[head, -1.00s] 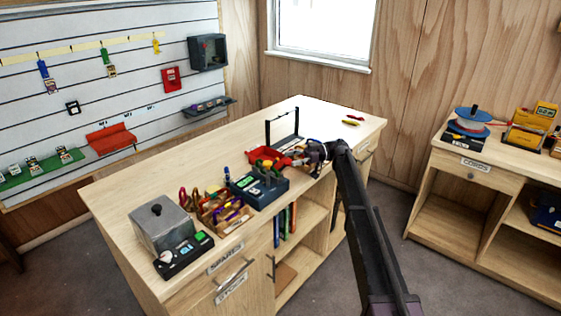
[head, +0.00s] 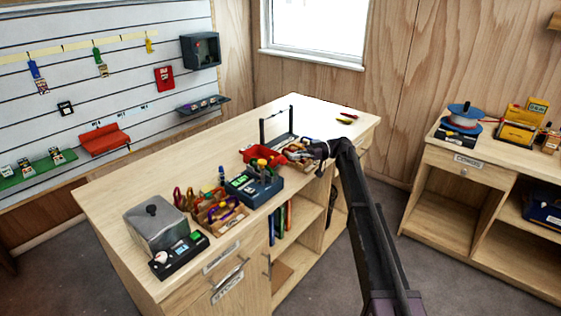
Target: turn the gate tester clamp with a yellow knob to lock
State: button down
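A blue bench device (head: 254,186) with a pale panel on its front stands mid-bench, near the front edge. Small yellow and dark parts show on top of it; I cannot make out for sure whether one is the clamp's yellow knob, or whether it is turned. My gripper (head: 306,153) is at the end of my dark arm, to the right of the blue device and apart from it. It is over or beside a small wooden tray (head: 291,164). The fingers are too small and dark to tell open from shut.
A red bin (head: 262,153) sits behind the blue device, with a black upright frame (head: 263,133) farther back. A wooden tool tray (head: 215,222) and a grey lidded box (head: 155,230) stand to the left. The bench's back left is clear.

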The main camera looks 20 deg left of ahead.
jog(key=s+d+m+t+y+p, duration=0.1)
jog(key=m+t, duration=0.5)
jog(key=m, duration=0.7)
jog(key=s+d+m+t+y+p, duration=0.1)
jog(key=d+m+t, duration=0.5)
jog(key=m, duration=0.6)
jog(key=s+p, duration=0.1)
jog(key=s, duration=0.1)
jog(key=shift+s+d+r+m+t+p, duration=0.2)
jog(key=shift+s+d+m+t+p, duration=0.1)
jog(key=shift+m, duration=0.1)
jog(key=shift+a, duration=0.1)
jog(key=b+x, duration=0.2)
jog(key=x, duration=1.2)
jog(key=shift+s+b, duration=0.15)
jog(key=shift+b, duration=0.2)
jog(key=shift+r, duration=0.1)
